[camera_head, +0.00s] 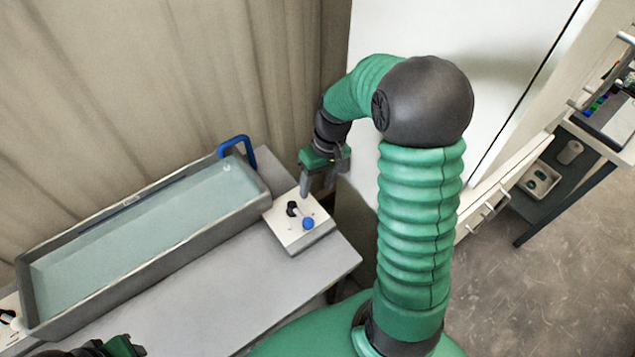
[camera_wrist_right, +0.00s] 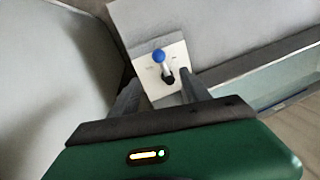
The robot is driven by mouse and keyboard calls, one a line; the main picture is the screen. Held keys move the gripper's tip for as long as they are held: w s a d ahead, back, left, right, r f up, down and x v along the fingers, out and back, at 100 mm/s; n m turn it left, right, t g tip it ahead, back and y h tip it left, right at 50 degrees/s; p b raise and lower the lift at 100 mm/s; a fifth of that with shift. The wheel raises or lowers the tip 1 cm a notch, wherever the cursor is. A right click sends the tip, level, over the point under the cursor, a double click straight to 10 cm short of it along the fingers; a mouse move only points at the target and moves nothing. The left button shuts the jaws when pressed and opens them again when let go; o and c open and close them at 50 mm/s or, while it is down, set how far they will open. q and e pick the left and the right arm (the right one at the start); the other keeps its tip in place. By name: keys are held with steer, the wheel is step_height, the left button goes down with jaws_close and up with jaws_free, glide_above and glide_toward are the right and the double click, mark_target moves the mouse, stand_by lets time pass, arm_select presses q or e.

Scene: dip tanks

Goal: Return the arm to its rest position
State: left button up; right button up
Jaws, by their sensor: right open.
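My right arm rises from the bottom of the head view and bends over to the left. Its gripper (camera_head: 306,190) points down close to a control box (camera_head: 290,236) with a white top and a blue-knobbed lever (camera_head: 308,223). In the right wrist view the two fingers of the gripper (camera_wrist_right: 160,92) are apart, with the lever (camera_wrist_right: 160,57) and white panel (camera_wrist_right: 149,77) beyond them. Nothing is held between them. The lever's knob is clear of the fingers. Part of my left gripper (camera_head: 120,346) shows at the bottom left edge; its fingers cannot be made out.
A long grey tank (camera_head: 48,331) of pale liquid stands on the grey table (camera_head: 205,305), with a blue handle (camera_head: 236,141) at its far end. A beige curtain (camera_head: 170,70) hangs behind. A white cabinet (camera_head: 510,60) stands right of the arm; a shelf unit (camera_head: 560,130) is farther right.

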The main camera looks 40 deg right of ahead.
steer(key=shift+d+r, duration=0.1)
steer(key=shift+r, duration=0.2)
steer(key=s+a+n+t+h, duration=0.1)
steer(key=s+a, duration=0.1)
steer(key=a, duration=0.5)
steer(key=s+a+n+t+h, duration=0.1)
steer(key=s+a, duration=0.2)
steer(key=a, duration=0.5)
steer(key=shift+f+n, duration=0.3)
steer(key=shift+f, duration=0.05)
steer(key=shift+d, duration=0.25)
steer(key=shift+a, duration=0.15)
stand_by(5.5)
